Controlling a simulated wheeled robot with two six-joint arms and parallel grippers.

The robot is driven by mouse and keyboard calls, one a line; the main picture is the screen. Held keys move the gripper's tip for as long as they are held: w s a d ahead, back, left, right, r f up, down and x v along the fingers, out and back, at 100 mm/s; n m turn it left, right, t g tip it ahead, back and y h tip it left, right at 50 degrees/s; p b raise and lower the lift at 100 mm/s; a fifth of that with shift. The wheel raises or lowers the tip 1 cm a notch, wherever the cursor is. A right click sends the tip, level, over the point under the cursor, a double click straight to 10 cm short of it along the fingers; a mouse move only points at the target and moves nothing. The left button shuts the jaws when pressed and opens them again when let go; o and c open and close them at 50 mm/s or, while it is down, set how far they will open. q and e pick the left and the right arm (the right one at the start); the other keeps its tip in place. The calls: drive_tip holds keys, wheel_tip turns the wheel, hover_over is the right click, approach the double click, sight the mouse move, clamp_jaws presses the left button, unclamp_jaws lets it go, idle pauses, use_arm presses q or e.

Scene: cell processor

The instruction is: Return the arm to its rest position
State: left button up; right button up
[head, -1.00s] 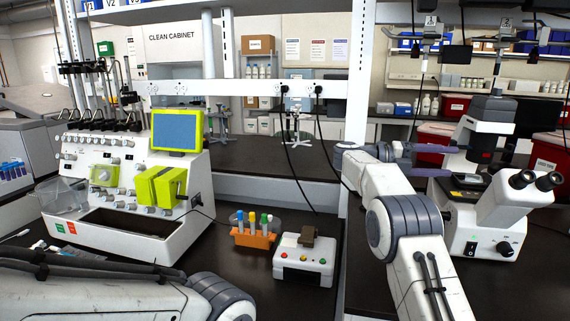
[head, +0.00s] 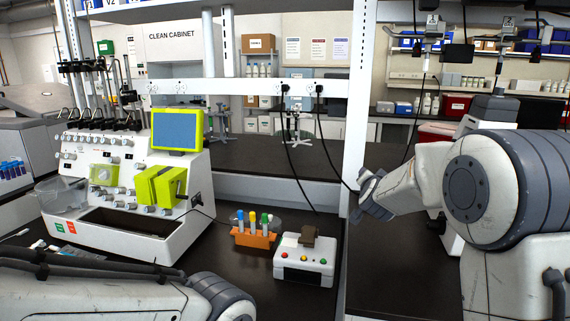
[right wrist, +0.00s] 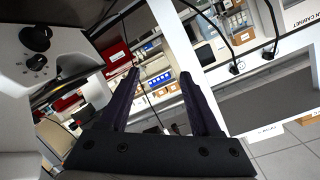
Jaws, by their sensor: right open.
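My right arm (head: 480,190) comes in large from the right edge of the head view and covers most of the microscope. Its gripper is hidden there behind the arm. In the right wrist view my right gripper (right wrist: 160,85) is open, with its two dark fingers apart and nothing between them. The white microscope body (right wrist: 30,70) is at the left of that view, apart from the fingers. My left arm (head: 110,295) lies low across the bottom left of the head view, and its gripper is out of frame.
The cell processor (head: 130,190) with its blue screen stands at left. An orange rack (head: 253,238) with several tubes and a white button box (head: 305,258) stand at centre. A white post (head: 357,100) rises beside my right arm. The dark bench between post and arm is clear.

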drive_tip(key=s+a+f+n+g+y, duration=0.2)
drive_tip(key=s+a+f+n+g, duration=0.1)
drive_tip(key=s+f, duration=0.4)
drive_tip(key=s+a+f+n+g+y, duration=0.2)
drive_tip(key=s+f+n+g, duration=0.1)
drive_tip(key=s+f, duration=0.4)
drive_tip(key=s+f+n+g, duration=0.2)
drive_tip(key=s+f+g, duration=0.15)
drive_tip(key=s, duration=0.65)
drive_tip(key=s+f+n+g, duration=0.2)
drive_tip(key=s+f+g, duration=0.15)
drive_tip(key=s, duration=0.65)
drive_tip(key=s+a+f+n+g+y+b, duration=0.1)
drive_tip(key=s+a+f+n+b, duration=0.3)
drive_tip(key=s+a+f+b, duration=0.55)
drive_tip(key=s+a+f+n+g+b, duration=0.1)
drive_tip(key=s+a+f+n+b, duration=0.25)
drive_tip(key=f+b, duration=0.65)
wheel_tip(320, 180, up, 25)
drive_tip(key=p, duration=1.9)
drive_tip(key=shift+a, duration=0.35)
drive_tip(key=shift+s+m, duration=0.1)
drive_tip(key=shift+m, duration=0.15)
